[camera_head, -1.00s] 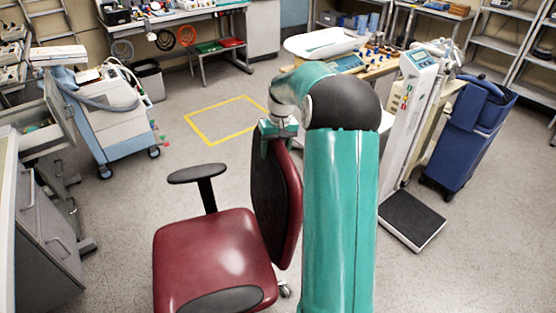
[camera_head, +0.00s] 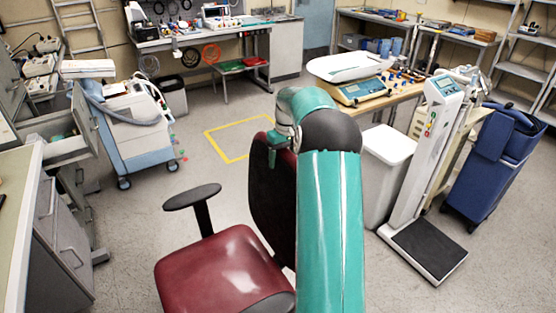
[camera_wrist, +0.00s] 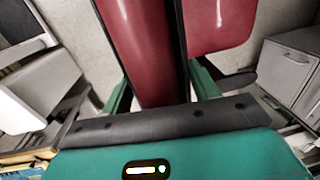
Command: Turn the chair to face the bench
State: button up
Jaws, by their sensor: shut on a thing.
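The chair has a dark red seat (camera_head: 220,270), a black armrest (camera_head: 192,197) and a backrest (camera_head: 272,195) with a black front. The seat extends left of the backrest in the head view. My gripper (camera_head: 280,145) is at the backrest's top edge. In the wrist view, the red backrest (camera_wrist: 145,45) runs between the green fingers of my gripper (camera_wrist: 162,90), which is shut on it. My arm hides the chair's right side. A workbench (camera_head: 190,38) with equipment stands along the back wall; a wooden-topped bench (camera_head: 395,92) with a white scale stands right of it.
A yellow floor square (camera_head: 240,138) lies clear beyond the chair. A white bin (camera_head: 385,170), column scale (camera_head: 425,250) and blue cart (camera_head: 490,160) stand right. A wheeled machine (camera_head: 135,130) and grey drawer cabinet (camera_head: 55,240) stand left.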

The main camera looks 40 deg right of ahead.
jog(key=shift+w+r, duration=0.1)
dwell(0.4)
jog(key=o, duration=1.4)
jog(key=r, duration=0.4)
jog(key=d+r, duration=0.1)
jog(key=r, duration=0.8)
jog(key=shift+d+r, duration=0.2)
jog(key=shift+r, duration=0.1)
